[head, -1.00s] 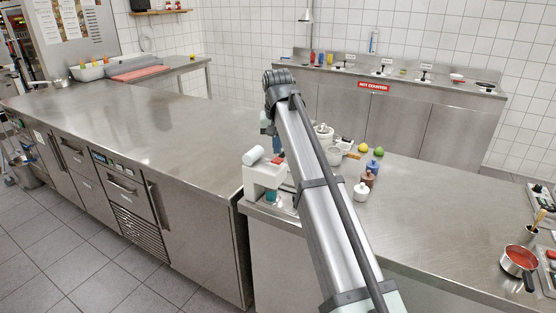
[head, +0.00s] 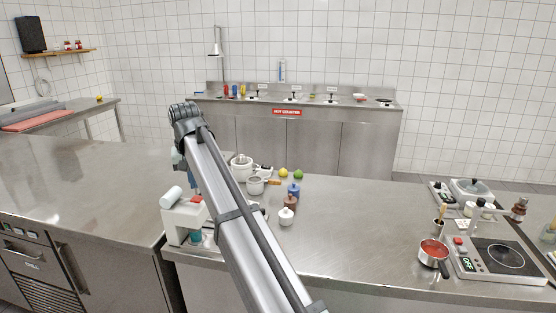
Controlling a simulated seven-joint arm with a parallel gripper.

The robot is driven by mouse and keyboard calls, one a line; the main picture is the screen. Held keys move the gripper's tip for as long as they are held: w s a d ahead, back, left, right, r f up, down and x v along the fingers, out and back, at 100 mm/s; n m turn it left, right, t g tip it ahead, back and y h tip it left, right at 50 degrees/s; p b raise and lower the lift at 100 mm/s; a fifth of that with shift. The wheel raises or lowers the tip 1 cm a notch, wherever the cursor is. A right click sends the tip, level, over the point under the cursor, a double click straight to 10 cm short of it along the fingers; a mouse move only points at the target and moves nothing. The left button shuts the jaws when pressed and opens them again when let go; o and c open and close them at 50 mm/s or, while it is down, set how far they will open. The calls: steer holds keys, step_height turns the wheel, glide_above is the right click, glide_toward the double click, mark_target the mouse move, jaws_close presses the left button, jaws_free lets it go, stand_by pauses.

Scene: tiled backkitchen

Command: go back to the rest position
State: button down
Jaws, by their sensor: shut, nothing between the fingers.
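My arm (head: 225,200) rises from the bottom edge to a dark joint (head: 187,118) above the steel counter. Beyond that joint a small part of my arm shows beside the long link, pointing down. My gripper's fingers cannot be made out; the arm hides that area. A white machine (head: 184,220) with a pale cylinder on top stands at the counter's left end, close by the arm in the picture.
Right of the arm on the counter stand a white lidded jar (head: 286,217), a brown bottle (head: 290,203), a blue bottle (head: 294,190), a lemon (head: 283,173) and a lime (head: 298,174). A red-filled pan (head: 433,251) and a hob (head: 497,258) are at right. The counter's middle is clear.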

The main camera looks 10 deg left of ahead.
steer(key=s+a+f+n+g+y, duration=0.1)
steer(key=s+a+f+n+g, duration=0.2)
steer(key=s+f, duration=0.7)
steer(key=s+a+f+n+g+y, duration=0.15)
steer(key=s+a+f+g, duration=0.3)
steer(key=s+f, duration=0.5)
steer(key=s+a+f+n+g+y, duration=0.1)
steer(key=s+a+f+g+y, duration=0.2)
steer(key=s+f, duration=0.65)
steer(key=w+d+f+m+t+h, duration=0.2)
steer(key=w+d+f+m, duration=0.15)
steer(key=d+f, duration=1.2)
steer(key=w+d+f+m+t+h, duration=0.1)
steer(key=w+d+f+m, duration=0.3)
steer(key=d+f, duration=1.1)
steer(key=s+d+f+m+h, duration=0.1)
steer(key=s+d+f, duration=0.15)
steer(key=d, duration=0.75)
steer(key=s+d+f+m+h, duration=0.1)
steer(key=s+d+f, duration=0.15)
steer(key=d, duration=0.75)
steer(key=s+d+f+m, duration=0.1)
steer(key=s+d+f, duration=0.2)
steer(key=s+d, duration=0.4)
steer(key=s+d+f+m+g+h, duration=0.1)
steer(key=s+d+f, duration=0.2)
steer(key=s+d, duration=0.4)
steer(key=d, duration=0.2)
steer(key=shift+s+d, duration=0.35)
steer(key=shift+s, duration=0.05)
